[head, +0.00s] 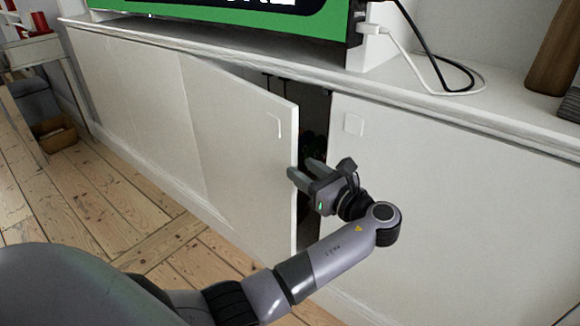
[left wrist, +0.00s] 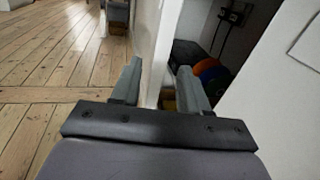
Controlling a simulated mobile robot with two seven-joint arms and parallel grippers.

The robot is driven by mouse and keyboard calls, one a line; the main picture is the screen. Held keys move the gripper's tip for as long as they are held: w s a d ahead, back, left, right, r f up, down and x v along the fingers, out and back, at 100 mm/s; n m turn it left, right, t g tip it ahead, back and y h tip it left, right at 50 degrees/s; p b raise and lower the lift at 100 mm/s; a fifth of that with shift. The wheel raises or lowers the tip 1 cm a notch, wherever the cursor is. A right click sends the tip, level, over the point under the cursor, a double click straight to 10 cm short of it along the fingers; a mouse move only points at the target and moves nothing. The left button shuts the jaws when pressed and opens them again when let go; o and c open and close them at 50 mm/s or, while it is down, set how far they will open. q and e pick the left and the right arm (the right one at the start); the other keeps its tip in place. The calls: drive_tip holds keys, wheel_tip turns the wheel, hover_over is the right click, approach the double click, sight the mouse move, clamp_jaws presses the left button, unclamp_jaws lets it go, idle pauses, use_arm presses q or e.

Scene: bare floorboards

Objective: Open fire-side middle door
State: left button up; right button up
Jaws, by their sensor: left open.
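The white middle door (head: 240,150) of the low cabinet stands partly open, swung out on its right side, with a small square handle (head: 275,126) near its free edge. My left gripper (head: 301,170) is at this free edge, in front of the dark gap. In the left wrist view, the door (left wrist: 168,40) edge runs between the two spread fingers of the left gripper (left wrist: 160,68), one finger on each side. I cannot tell whether either finger touches the door. My right gripper is not in view.
The neighbouring door (head: 440,190) at the right is shut. Inside the opening are a dark box and round coloured things (left wrist: 210,70), partly hidden. A green-screened display (head: 250,15) and cables (head: 425,60) are on the cabinet top (head: 300,65). The floorboards (head: 110,215) before the cabinet are clear.

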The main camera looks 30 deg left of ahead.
sight(285, 157)
use_arm(q)
drive_tip(key=shift+a+r, duration=0.1)
drive_tip(key=shift+a, duration=0.1)
drive_tip(key=b+x, duration=0.2)
drive_tip(key=x, duration=0.4)
drive_tip(key=shift+w+a+r, duration=0.1)
drive_tip(key=shift+a, duration=0.25)
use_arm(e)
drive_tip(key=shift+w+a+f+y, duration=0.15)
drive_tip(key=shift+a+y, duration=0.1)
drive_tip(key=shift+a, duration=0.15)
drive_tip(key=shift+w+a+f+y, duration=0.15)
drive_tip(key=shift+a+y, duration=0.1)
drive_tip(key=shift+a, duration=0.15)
use_arm(q)
drive_tip(key=shift+c, duration=0.3)
clamp_jaws()
